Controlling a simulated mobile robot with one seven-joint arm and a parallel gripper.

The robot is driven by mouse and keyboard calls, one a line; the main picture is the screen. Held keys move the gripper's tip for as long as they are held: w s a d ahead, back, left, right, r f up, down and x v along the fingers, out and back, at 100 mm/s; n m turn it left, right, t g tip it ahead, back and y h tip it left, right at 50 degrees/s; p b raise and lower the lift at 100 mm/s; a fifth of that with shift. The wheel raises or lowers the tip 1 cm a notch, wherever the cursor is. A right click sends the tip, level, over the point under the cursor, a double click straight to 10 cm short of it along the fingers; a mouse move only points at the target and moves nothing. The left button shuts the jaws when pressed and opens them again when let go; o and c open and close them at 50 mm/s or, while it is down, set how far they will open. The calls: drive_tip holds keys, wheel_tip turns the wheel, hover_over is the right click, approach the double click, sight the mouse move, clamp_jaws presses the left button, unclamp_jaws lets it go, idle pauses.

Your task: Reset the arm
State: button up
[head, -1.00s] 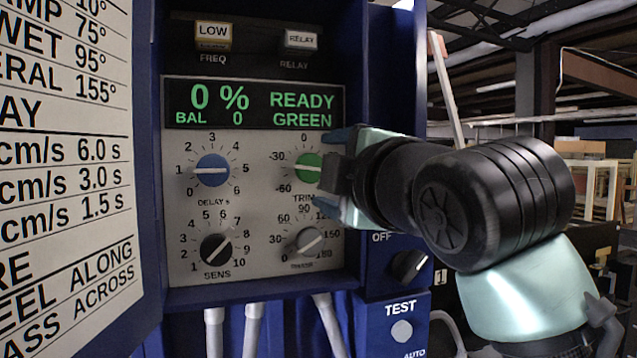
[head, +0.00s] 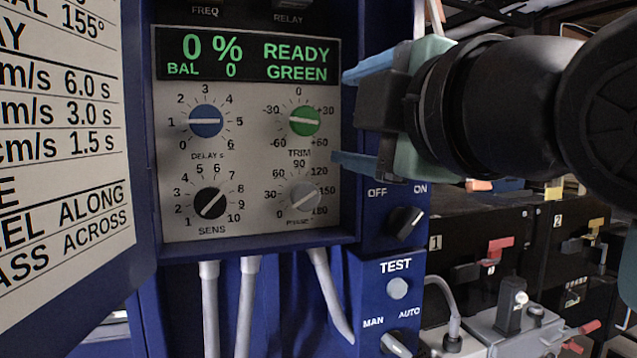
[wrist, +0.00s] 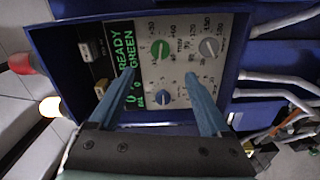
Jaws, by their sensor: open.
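My gripper (head: 352,118) is open and empty at the right side of the control panel (head: 250,228) in the head view. Its blue fingers point left, to the right of the green TRIM knob (head: 304,121), and look apart from it. In the wrist view the fingers (wrist: 152,100) are spread wide in front of the panel, with the green knob (wrist: 159,49) and the blue DELAY knob (wrist: 163,97) showing between and beyond them. My forearm fills the upper right of the head view. The display (head: 249,58) reads 0 %, BAL 0, READY GREEN.
A printed chart door (head: 65,170) stands open at the left. Below right are an OFF/ON switch (head: 405,222), a TEST button (head: 397,288) and a MAN/AUTO switch (head: 396,345). White conduits (head: 210,310) hang below. Red and white lamps (wrist: 50,107) show in the wrist view.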

drive_tip(key=s+a+m+t+h, duration=0.2)
drive_tip(key=s+m+t, duration=0.3)
drive_tip(key=m, duration=0.5)
drive_tip(key=s+a+m+t+h, duration=0.2)
drive_tip(key=s+m+t, duration=0.3)
drive_tip(key=m, duration=0.4)
drive_tip(key=shift+s+a+m+h, duration=0.2)
drive_tip(key=shift+s+m+h, duration=0.2)
drive_tip(key=shift+s+h, duration=0.3)
drive_tip(key=shift+w, duration=0.15)
drive_tip(key=shift+c, duration=0.3)
